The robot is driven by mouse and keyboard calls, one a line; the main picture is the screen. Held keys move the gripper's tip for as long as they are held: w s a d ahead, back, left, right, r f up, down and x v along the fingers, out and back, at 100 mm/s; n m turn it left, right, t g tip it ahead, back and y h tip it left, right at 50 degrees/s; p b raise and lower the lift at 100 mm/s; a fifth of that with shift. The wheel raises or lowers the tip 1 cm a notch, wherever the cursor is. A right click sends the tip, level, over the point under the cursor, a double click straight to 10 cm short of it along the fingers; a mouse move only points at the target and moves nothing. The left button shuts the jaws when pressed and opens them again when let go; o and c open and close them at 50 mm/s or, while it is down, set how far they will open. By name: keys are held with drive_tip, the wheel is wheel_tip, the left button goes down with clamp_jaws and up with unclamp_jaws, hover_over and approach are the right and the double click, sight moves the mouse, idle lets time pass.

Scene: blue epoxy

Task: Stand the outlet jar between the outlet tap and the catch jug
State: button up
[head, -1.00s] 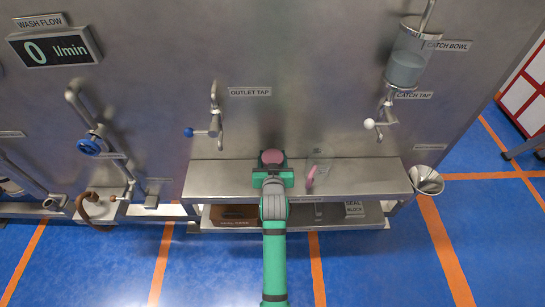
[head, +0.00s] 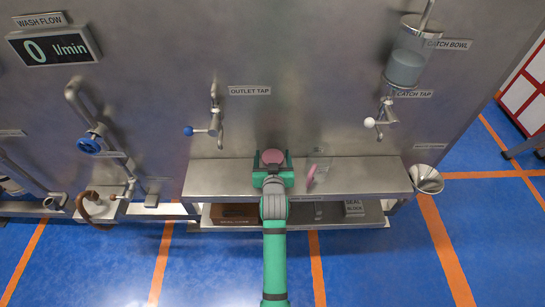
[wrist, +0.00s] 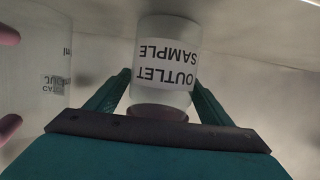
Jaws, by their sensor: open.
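The outlet jar (head: 271,156), with a pink lid, appears to stand on the steel shelf, right of the outlet tap (head: 217,122) and left of the clear catch jug (head: 322,172) with its pink handle. In the wrist view the jar (wrist: 166,68) shows an upside-down "OUTLET SAMPLE" label. My gripper (head: 272,167) is open, with one finger on each side of the jar near its lid. In the wrist view my gripper (wrist: 160,94) shows slight gaps beside the jar. The jug (wrist: 38,75) is at the left there, apart from the jar. The jar's base is hidden in the head view.
The steel shelf (head: 215,178) has bare room below the outlet tap and toward its right end. The catch tap (head: 384,118) is on the wall at right, with a funnel (head: 426,179) beside the shelf end. A seal block (head: 354,208) sits on the lower shelf.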

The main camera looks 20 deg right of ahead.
drive_tip(key=shift+s+r, duration=0.15)
drive_tip(key=shift+r, duration=0.15)
drive_tip(key=v, duration=1.2)
drive_tip(key=s+a+f+n+y, duration=0.1)
drive_tip(key=s+a+f, duration=0.35)
drive_tip(key=s, duration=0.45)
drive_tip(key=s+a+f+n+y, duration=0.1)
drive_tip(key=s+a+f, duration=0.3)
drive_tip(key=s, duration=0.6)
drive_tip(key=s+a+r+y, duration=0.1)
drive_tip(key=s+a+r, duration=0.2)
drive_tip(key=s, duration=0.5)
drive_tip(key=s+a+r+n+t+y, duration=0.1)
drive_tip(key=s+a+r, duration=0.2)
drive_tip(key=s, duration=0.5)
drive_tip(key=shift+s+a+t, duration=0.25)
drive_tip(key=shift+a+t, duration=0.05)
